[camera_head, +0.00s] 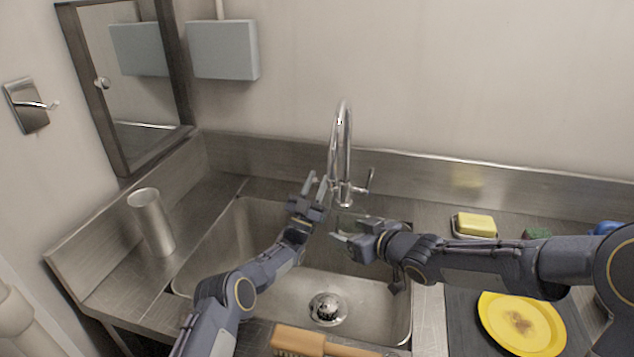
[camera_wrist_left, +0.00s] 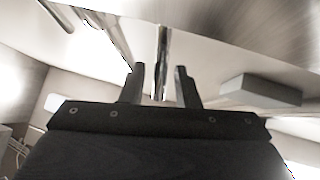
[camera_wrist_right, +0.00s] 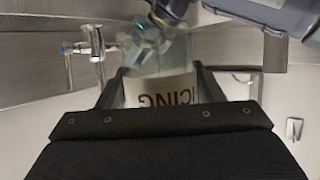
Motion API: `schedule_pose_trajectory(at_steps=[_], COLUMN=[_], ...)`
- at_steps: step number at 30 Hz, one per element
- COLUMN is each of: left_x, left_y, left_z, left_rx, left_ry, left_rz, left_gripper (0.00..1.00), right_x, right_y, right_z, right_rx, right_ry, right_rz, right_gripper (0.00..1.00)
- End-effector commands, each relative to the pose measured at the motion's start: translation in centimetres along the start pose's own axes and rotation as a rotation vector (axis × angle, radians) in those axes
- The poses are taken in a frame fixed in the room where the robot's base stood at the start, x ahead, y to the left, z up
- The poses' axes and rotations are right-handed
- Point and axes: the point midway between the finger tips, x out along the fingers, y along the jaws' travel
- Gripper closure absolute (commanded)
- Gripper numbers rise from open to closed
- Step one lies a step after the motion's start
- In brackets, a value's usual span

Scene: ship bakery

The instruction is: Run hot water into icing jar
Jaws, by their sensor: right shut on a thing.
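The chrome faucet (camera_head: 341,150) stands behind the sink with its lever (camera_head: 368,181) on the right side. My left gripper (camera_head: 317,185) is open and empty, just left of the faucet; in the left wrist view the faucet (camera_wrist_left: 161,60) shows beyond and between its fingers. My right gripper (camera_head: 345,238) is lower, over the sink's back right part. In the right wrist view it is shut on the icing jar (camera_wrist_right: 160,92), a clear jar whose label reads ICING upside down. The jar is hard to make out in the head view. I see no water stream.
The steel sink basin (camera_head: 270,300) is empty below both grippers. A metal cylinder (camera_head: 152,222) stands on the left counter. A yellow sponge (camera_head: 474,225) and yellow plate (camera_head: 522,322) lie on the right; a wooden-handled brush (camera_head: 300,341) lies at the front edge.

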Motion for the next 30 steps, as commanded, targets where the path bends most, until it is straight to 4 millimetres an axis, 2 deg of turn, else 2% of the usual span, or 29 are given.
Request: schedule_pose_trajectory(at_steps=[9, 15, 23, 25, 30], left_x=[-4.9, -6.8, -7.0, -6.9, -5.7], left_y=[-0.1, -0.1, -0.1, -0.1, -0.9], left_z=[0.0, 0.0, 0.0, -0.1, -0.7], left_rx=[-0.001, 0.0, 0.001, 0.001, 0.004], left_ry=[-0.002, 0.0, 0.001, -0.001, -0.071], left_rz=[-0.001, -0.001, -0.001, -0.001, -0.018], left_gripper=[0.71, 0.71, 0.71, 0.67, 0.67], right_x=[0.0, 0.0, 0.0, 0.0, 0.0], right_y=[0.0, 0.0, 0.0, 0.0, 0.0], right_z=[-0.1, -0.1, -0.1, -0.1, -0.1], right_rx=[0.0, 0.0, 0.0, 0.0, 0.0], right_ry=[0.001, 0.001, 0.001, 0.001, 0.001], right_rz=[0.0, 0.0, 0.0, 0.0, 0.0], right_gripper=[0.66, 0.66, 0.66, 0.66, 0.66])
